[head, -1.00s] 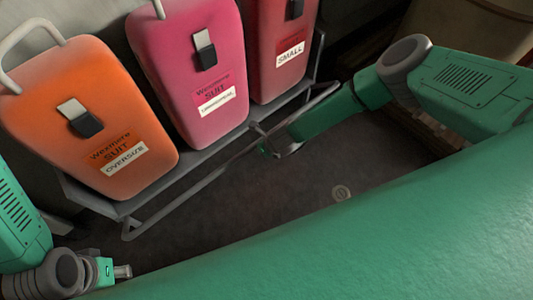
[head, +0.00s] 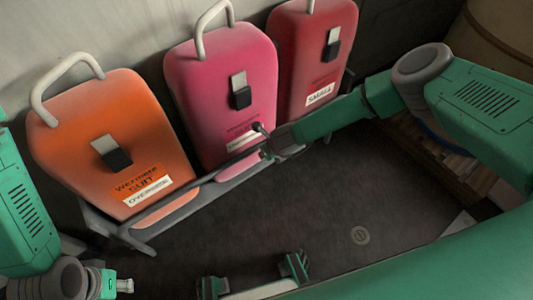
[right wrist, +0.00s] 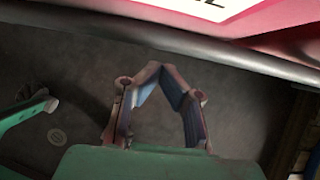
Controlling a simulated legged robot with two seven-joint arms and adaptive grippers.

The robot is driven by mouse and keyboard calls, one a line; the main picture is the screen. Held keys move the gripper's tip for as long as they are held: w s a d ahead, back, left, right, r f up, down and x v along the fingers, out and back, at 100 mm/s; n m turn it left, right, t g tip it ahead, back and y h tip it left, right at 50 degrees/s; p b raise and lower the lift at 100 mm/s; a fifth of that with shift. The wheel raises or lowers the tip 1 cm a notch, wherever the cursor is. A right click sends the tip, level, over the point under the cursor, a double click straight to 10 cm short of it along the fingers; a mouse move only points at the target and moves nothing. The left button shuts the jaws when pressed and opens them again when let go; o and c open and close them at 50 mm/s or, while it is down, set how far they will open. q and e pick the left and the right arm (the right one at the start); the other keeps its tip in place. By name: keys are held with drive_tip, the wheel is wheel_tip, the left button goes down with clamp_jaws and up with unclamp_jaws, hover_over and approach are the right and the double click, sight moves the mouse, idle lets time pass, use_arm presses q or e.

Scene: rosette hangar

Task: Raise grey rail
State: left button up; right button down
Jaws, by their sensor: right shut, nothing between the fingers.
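The grey rail (head: 230,163) runs across the lower fronts of the suit cases and stands above their bottom edges. In the right wrist view the rail (right wrist: 190,45) crosses just beyond my fingertips. My right gripper (head: 268,150) is at the rail, partly hidden by its own arm. The right wrist view shows its fingertips (right wrist: 160,72) together and empty; I cannot tell whether they touch the rail. My left gripper (head: 122,285) is low at the left, away from the rail. Only one finger shows, so its opening is unclear.
An orange case (head: 108,130), a pink case (head: 210,90) and a red case (head: 300,50) stand in a row against the wall. Wooden slats (head: 425,150) lie at the right.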

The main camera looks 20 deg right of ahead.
drive_tip(key=shift+w, duration=0.1)
idle(0.5)
drive_tip(key=v, duration=1.2)
drive_tip(key=s+a+n+g, duration=0.2)
drive_tip(key=s+n, duration=1.4)
drive_tip(key=s+d+r+n+g+h+p, duration=0.1)
drive_tip(key=s+d+r+n, duration=0.3)
drive_tip(key=s+d+n, duration=0.7)
drive_tip(key=d+n+g, duration=0.1)
drive_tip(key=d+n, duration=0.2)
drive_tip(key=n, duration=0.2)
drive_tip(key=shift+s+d+n+h, duration=0.25)
drive_tip(key=shift+s+n+h, duration=0.05)
drive_tip(key=shift+s+h, duration=0.1)
